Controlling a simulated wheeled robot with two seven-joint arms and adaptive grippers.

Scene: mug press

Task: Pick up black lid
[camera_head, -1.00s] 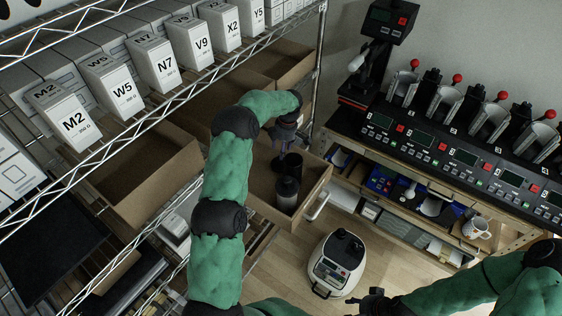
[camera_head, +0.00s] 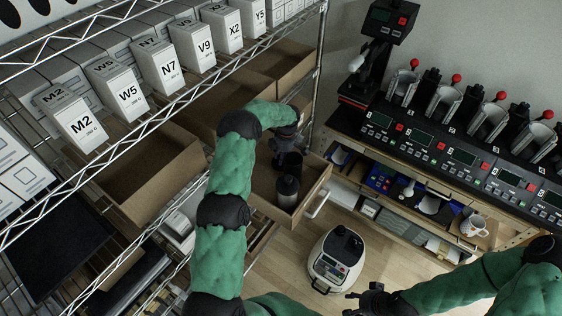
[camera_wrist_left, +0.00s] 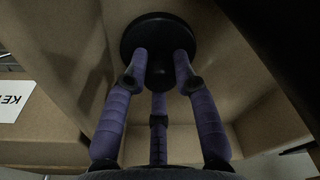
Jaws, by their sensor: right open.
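The black lid (camera_wrist_left: 128,38) is a round disc with a knob in its middle. It lies in a cardboard box in the left wrist view, and I cannot pick it out in the head view. My left gripper (camera_wrist_left: 160,62) has its purple fingers spread apart over the lid, with their tips around the knob. I see no clear grip on it. In the head view this gripper (camera_head: 283,158) is inside the cardboard box (camera_head: 312,192), next to dark containers. My right gripper (camera_head: 368,300) is open and empty at the bottom, right of the white appliance.
A dark cylindrical container (camera_head: 288,191) stands in the box near its front wall. The wire shelf (camera_head: 150,117) with white labelled boxes lies above and left. A white appliance (camera_head: 337,260) stands on the floor. A black press machine (camera_head: 450,150) fills the right.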

